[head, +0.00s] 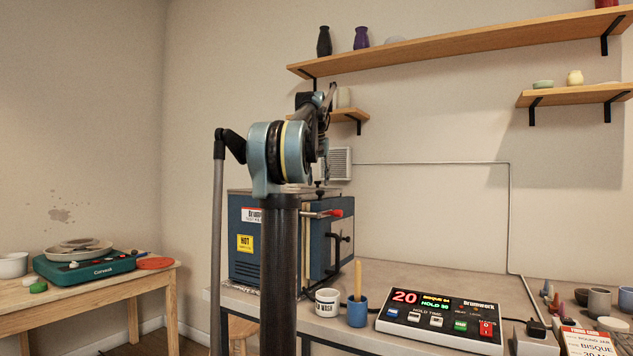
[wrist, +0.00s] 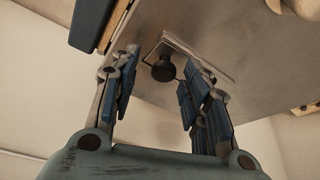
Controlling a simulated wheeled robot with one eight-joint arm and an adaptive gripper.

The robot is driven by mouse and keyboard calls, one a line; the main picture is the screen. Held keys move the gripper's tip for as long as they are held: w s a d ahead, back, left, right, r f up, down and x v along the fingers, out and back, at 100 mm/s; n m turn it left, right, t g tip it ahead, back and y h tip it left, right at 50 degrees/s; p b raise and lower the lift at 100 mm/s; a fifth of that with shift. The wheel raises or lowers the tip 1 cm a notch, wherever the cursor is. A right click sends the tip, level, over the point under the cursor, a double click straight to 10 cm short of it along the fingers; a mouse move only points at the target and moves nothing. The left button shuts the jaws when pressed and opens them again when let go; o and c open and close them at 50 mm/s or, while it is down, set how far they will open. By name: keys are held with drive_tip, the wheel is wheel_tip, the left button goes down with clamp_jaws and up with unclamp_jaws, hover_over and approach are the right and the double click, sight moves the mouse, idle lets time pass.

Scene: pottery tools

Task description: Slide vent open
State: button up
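A blue kiln (head: 275,262) stands on the bench in the head view, partly hidden behind my arm. A small dark knob (head: 319,191) shows on its top. In the wrist view a round black knob (wrist: 163,69) stands on a flat grey surface, beside a thin pale-edged plate (wrist: 205,56) that looks like the vent slide. My gripper (wrist: 158,64) is open, with its blue-padded fingers spread to the left and right of the knob. No grip on the knob shows, and contact cannot be told. In the head view my arm hides most of the gripper.
A white mug (head: 327,302), a blue cup with a brush (head: 357,312) and a control box (head: 440,319) stand on the bench right of my arm. A red-tipped handle (head: 335,213) sticks out from the kiln. A small shelf (head: 350,115) is close above.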

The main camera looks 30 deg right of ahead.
drive_tip(key=v, duration=1.2)
drive_tip(key=shift+f, duration=0.1)
idle(0.4)
